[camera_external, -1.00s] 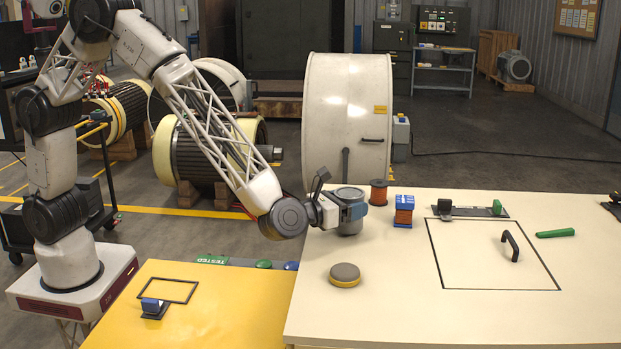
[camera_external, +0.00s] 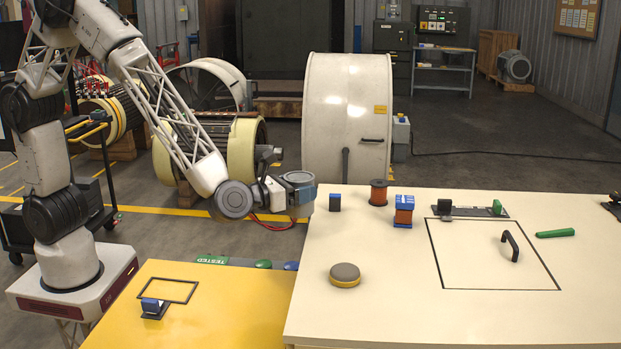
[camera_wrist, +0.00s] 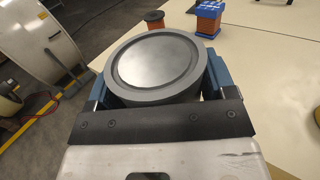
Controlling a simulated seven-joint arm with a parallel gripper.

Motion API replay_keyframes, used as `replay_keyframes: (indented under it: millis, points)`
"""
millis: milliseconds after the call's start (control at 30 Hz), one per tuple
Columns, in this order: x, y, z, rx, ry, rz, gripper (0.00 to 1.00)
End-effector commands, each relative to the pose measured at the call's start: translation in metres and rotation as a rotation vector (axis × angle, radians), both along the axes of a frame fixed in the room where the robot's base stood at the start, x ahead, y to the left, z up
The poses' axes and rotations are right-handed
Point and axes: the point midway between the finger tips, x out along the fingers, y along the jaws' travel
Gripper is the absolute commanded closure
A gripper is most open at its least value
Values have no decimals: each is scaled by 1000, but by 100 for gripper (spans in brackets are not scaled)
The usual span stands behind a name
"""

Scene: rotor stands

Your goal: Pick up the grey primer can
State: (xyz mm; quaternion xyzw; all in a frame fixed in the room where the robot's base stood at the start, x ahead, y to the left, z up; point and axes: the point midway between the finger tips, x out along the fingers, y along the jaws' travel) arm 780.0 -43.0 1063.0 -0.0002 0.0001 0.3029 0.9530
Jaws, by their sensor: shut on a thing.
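The grey primer can (camera_external: 297,181) is a round can with a flat lid, held in my gripper (camera_external: 301,203) at the left edge of the cream table. In the wrist view the can (camera_wrist: 155,62) fills the upper middle, with a blue finger of my gripper (camera_wrist: 157,82) on each side of it. The gripper is shut on the can. The can is upright or nearly so, and appears raised off the tabletop. Its lower part is mostly hidden by the gripper.
A black handle (camera_external: 511,245) stands inside a marked square. The yellow table (camera_external: 215,320) is at the front left.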

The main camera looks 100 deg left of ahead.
Motion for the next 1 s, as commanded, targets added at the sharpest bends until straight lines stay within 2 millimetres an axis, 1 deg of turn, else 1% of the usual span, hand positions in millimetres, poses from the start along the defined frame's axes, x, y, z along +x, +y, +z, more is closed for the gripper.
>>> replay_keyframes:
  millis: [33, 200, 400, 600, 1000]
  points:
    - [-7, 0, 1, 1, -1, 0, 59]
    - [-24, 1, 3, 0, -1, 0, 59]
    - [-35, 2, 4, 0, -1, 1, 59]
    - [-39, 2, 4, 1, -1, 1, 59]
    - [-39, 2, 4, 1, -1, 0, 59]
